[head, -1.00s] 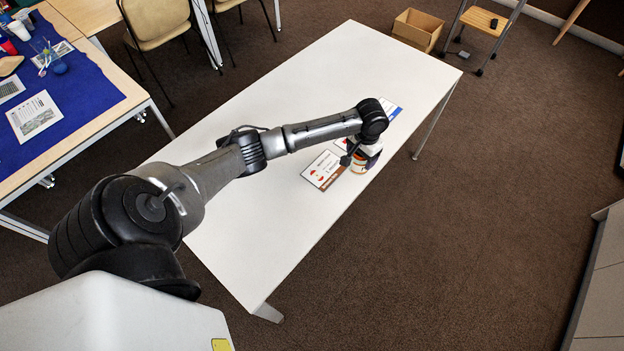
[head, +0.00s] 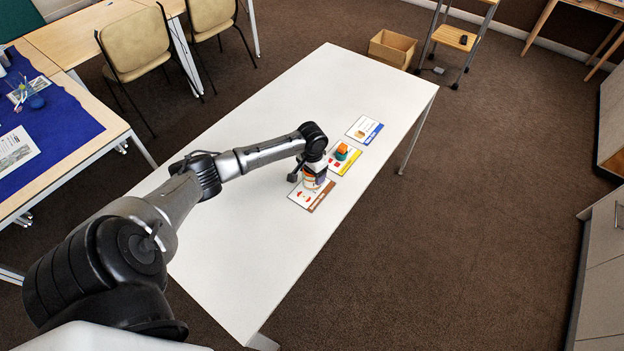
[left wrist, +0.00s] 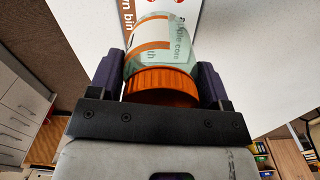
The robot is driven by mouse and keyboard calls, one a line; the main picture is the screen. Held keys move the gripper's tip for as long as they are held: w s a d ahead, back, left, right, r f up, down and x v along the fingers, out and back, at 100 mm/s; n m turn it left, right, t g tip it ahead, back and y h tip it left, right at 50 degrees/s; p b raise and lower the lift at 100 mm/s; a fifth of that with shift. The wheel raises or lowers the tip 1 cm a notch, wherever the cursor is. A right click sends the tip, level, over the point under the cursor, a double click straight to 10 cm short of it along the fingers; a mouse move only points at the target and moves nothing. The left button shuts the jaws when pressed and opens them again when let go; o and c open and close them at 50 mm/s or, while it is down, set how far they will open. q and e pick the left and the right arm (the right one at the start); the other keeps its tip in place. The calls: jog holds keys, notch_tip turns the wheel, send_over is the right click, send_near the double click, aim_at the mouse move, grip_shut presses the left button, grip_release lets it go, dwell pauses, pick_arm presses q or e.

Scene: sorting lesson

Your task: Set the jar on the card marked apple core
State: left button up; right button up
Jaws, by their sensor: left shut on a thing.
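The jar (head: 311,182) has an orange lid and clear sides with an orange band. My left gripper (head: 312,172) is shut on it from above. In the left wrist view the jar (left wrist: 160,85) sits between my two dark fingers, lid towards the palm. The brown-edged card (head: 302,198) lies on the white table, with the jar over its far part. The card also shows past the jar in the left wrist view (left wrist: 150,6), with "bin" lettering. "Core" lettering shows at the jar. Whether the jar touches the card I cannot tell. My right gripper is out of view.
A yellow-edged card (head: 350,168) bearing small orange, green and red things lies just beyond the jar. A blue-edged card (head: 365,129) lies farther back. The near part of the white table (head: 235,260) is clear. A cardboard box (head: 391,48) stands on the floor.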

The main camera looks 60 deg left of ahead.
aim_at(312, 179)
pick_arm(q)
notch_tip(312, 179, down, 4)
jog(key=shift+r+b, duration=0.1)
jog(key=shift+b, duration=0.4)
jog(key=shift+f, duration=0.2)
jog(key=o, duration=1)
